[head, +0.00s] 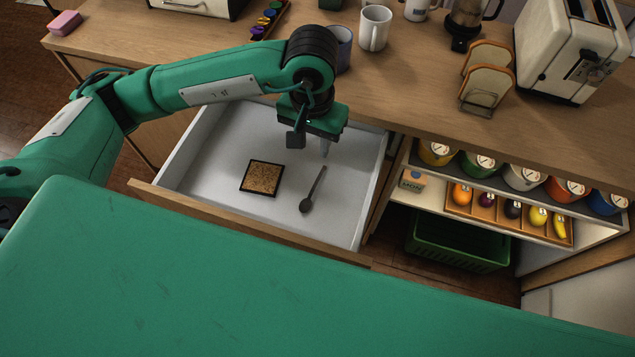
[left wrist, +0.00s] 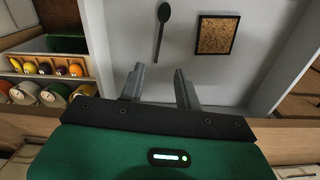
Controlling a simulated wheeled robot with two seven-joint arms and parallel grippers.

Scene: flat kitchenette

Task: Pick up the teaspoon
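The dark teaspoon (head: 313,190) lies on the floor of the open drawer (head: 215,150), its bowl toward the drawer front. It also shows in the left wrist view (left wrist: 161,32), ahead of the fingers and a little to their left. My left gripper (head: 322,150) hangs over the back part of the drawer, beyond the spoon's handle end. In the left wrist view its two fingers (left wrist: 160,85) stand apart with nothing between them. My right gripper is not in either view.
A square cork coaster (head: 262,178) lies in the drawer, left of the spoon. The drawer walls surround both. Mugs (head: 375,28), a toast rack (head: 487,78) and a toaster (head: 572,50) stand on the counter. Shelves with jars, fruit and a green crate (head: 458,243) are at right.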

